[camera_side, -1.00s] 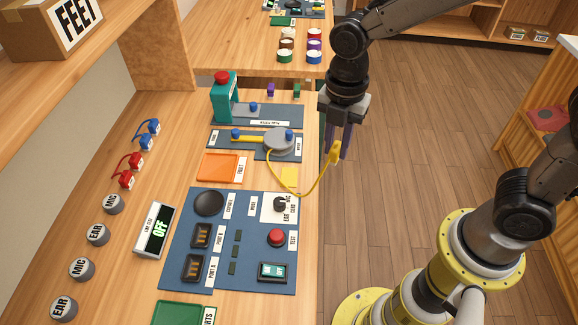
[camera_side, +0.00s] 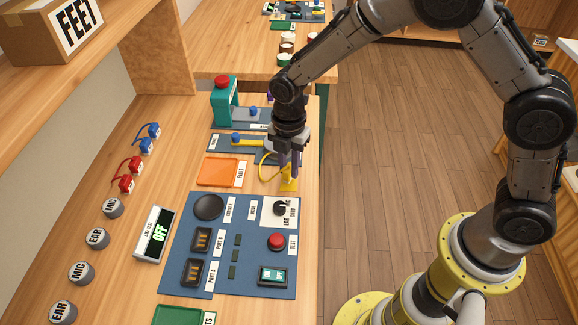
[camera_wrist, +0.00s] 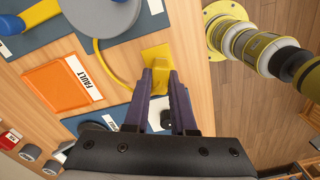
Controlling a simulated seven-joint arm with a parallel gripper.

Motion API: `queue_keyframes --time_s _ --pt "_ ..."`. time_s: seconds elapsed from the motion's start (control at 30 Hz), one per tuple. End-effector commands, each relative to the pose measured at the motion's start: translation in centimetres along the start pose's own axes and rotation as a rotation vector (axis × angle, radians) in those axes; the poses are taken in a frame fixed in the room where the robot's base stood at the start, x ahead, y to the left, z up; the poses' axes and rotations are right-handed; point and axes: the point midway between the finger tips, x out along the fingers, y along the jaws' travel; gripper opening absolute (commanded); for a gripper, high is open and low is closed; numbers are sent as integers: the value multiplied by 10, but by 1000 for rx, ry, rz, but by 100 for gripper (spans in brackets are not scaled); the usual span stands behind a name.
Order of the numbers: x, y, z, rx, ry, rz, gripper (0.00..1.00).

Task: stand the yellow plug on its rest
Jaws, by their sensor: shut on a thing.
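My gripper (camera_side: 290,171) is over the front edge of the bench, fingers pointing down, shut on the yellow plug (camera_side: 287,184). In the wrist view the plug (camera_wrist: 159,82) sits between the fingertips (camera_wrist: 159,78). A flat yellow square (camera_wrist: 156,52), which looks like the rest, lies on the wood just beyond the plug. In the side view plug and square overlap, so I cannot tell whether they touch. A yellow cord (camera_wrist: 99,58) runs in a curve from the plug to a grey round reel (camera_wrist: 103,12).
An orange tray (camera_side: 213,171) labelled FAULT lies left of the gripper. A blue panel (camera_side: 220,275) with a knob (camera_side: 279,208), red button (camera_side: 276,241) and ports is in front. A teal stand (camera_side: 226,104) with a red top is behind.

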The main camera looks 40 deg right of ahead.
Motion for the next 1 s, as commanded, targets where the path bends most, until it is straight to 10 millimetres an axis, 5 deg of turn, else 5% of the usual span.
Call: queue_keyframes --time_s 0.43,0.47,0.6,1.0 --pt "9 0 0 0 0 1 0" --pt "8 0 0 0 0 1 29" --pt "8 0 0 0 0 1 54" --pt "1 0 0 0 0 2 54"
